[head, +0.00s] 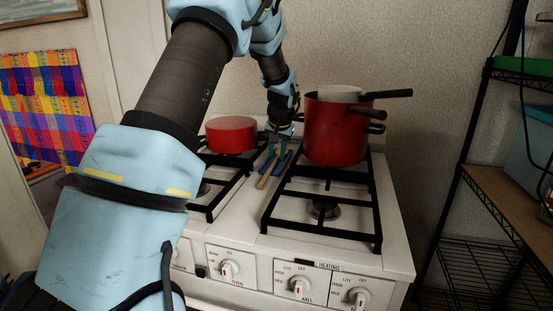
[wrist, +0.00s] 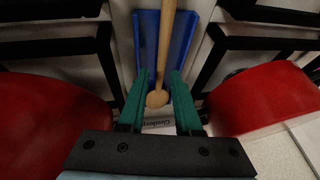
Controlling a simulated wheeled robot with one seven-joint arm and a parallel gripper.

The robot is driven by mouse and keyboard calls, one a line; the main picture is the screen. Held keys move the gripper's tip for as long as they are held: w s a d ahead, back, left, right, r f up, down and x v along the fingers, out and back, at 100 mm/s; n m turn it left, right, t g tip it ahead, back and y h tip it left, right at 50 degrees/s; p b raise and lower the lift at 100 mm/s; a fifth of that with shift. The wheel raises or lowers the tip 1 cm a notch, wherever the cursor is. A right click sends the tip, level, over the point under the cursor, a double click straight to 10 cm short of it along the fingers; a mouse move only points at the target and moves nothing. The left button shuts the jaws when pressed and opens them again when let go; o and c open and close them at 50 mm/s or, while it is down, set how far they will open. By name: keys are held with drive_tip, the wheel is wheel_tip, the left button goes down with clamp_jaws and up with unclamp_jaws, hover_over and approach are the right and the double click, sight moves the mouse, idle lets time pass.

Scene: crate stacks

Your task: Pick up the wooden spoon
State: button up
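The wooden spoon (head: 267,170) lies in a blue holder (head: 282,166) on the stove top between the two burner grates. In the wrist view, the spoon (wrist: 166,45) runs lengthwise along the blue holder (wrist: 183,35), with its rounded end towards my gripper. My gripper (wrist: 159,76) has green fingers, one on each side of the spoon, with gaps between them and the wood. In the head view, my gripper (head: 279,143) points down at the back end of the spoon. It is open; its height above the spoon is hard to tell.
A tall red pot (head: 335,135) with a smaller pan (head: 340,94) on top stands right of my gripper. A low red pot (head: 231,134) stands to its left. Black grates (head: 318,217) flank the holder. A shelf rack (head: 492,190) stands at the right.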

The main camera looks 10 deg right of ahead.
sight(275, 161)
drive_tip(key=x, duration=0.3)
drive_tip(key=shift+p, duration=0.4)
drive_tip(key=shift+a, duration=0.1)
drive_tip(key=shift+f, duration=0.1)
drive_tip(key=shift+a+f, duration=0.1)
clamp_jaws()
